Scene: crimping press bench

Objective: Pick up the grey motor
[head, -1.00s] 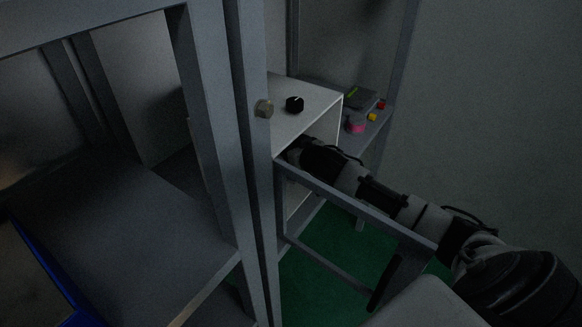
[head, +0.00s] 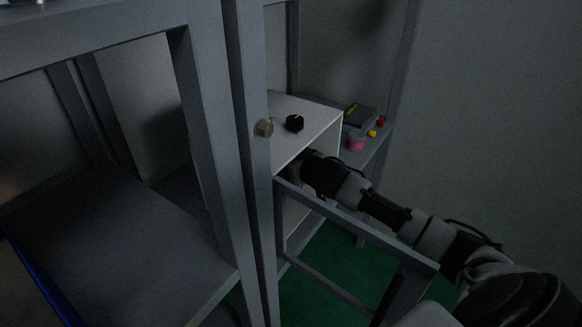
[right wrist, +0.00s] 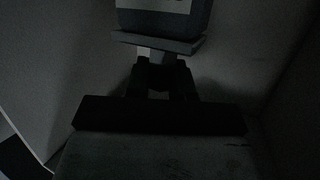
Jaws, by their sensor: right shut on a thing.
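The grey motor (right wrist: 165,18) shows at the top of the right wrist view, a dark grey body with a lighter patch, cut off by the frame edge. A flat plate lies below the body, with a narrower grey part under it. My right gripper (right wrist: 161,68) is shut on that narrower part. In the head view my right arm reaches into the open front of a white box (head: 310,118). The gripper and motor are hidden inside it there. My left gripper is in neither view.
A black knob (head: 295,123) and a brass-coloured hex piece (head: 264,128) show at the white box's top. Behind it are a dark grey case (head: 361,117) and pink (head: 356,143), yellow (head: 371,134) and red (head: 381,122) pieces. Grey frame posts (head: 252,180) stand left of my arm.

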